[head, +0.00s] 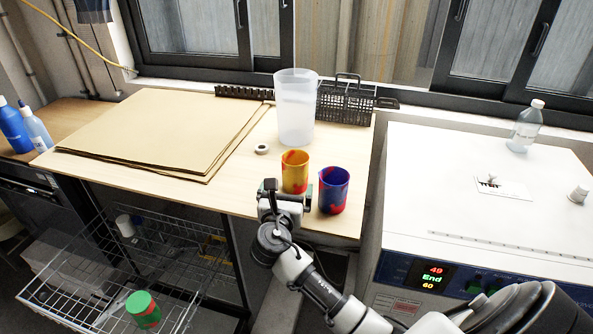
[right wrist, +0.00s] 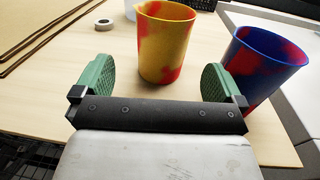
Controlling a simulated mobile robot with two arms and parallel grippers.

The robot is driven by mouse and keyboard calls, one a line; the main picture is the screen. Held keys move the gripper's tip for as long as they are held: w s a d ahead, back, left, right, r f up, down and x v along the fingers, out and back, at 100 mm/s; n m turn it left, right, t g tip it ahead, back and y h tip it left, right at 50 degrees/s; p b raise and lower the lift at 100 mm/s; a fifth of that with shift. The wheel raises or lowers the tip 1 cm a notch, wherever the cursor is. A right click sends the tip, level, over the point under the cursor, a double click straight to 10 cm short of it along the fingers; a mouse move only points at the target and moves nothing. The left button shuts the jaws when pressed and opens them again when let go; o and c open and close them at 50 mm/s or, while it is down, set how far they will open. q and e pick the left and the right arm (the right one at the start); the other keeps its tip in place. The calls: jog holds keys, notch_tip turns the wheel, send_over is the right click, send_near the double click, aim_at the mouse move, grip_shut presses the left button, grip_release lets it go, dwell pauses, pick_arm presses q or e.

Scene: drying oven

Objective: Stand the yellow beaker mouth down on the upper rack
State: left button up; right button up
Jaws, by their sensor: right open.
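The yellow beaker (head: 295,172) with red patches stands upright, mouth up, on the wooden table. It also shows in the right wrist view (right wrist: 163,45), just ahead of the fingers. My right gripper (head: 286,196) is at the near side of the yellow beaker. In the right wrist view its two green fingers (right wrist: 157,82) are open, with nothing held between them. The upper rack (head: 75,290) is a wire rack at the lower left, below the table. A green and red beaker (head: 143,309) is on it. My left gripper is out of view.
A blue and red beaker (head: 333,190) stands close right of the yellow one, near the right finger. A tall clear beaker (head: 295,108) stands behind, with a black wire basket (head: 345,102). Cardboard sheets (head: 150,128) cover the table's left. The white oven (head: 470,190) is right.

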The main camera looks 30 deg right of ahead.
aim_at(297, 162)
jog(key=x, duration=0.2)
jog(key=shift+w+d+r, duration=0.2)
jog(key=shift+w+d, duration=0.05)
jog(key=shift+w, duration=0.05)
jog(key=p+x, duration=0.1)
jog(key=x, duration=0.3)
jog(key=shift+s+d+f, duration=0.1)
jog(key=shift+d+f, duration=0.05)
jog(key=shift+d, duration=0.1)
jog(key=shift+w+d+f, duration=0.1)
jog(key=shift+w+d, duration=0.35)
jog(key=shift+w, duration=0.05)
jog(key=c, duration=1)
notch_tip(297, 162, up, 10)
jog(key=shift+r+p, duration=0.1)
jog(key=shift+p, duration=0.2)
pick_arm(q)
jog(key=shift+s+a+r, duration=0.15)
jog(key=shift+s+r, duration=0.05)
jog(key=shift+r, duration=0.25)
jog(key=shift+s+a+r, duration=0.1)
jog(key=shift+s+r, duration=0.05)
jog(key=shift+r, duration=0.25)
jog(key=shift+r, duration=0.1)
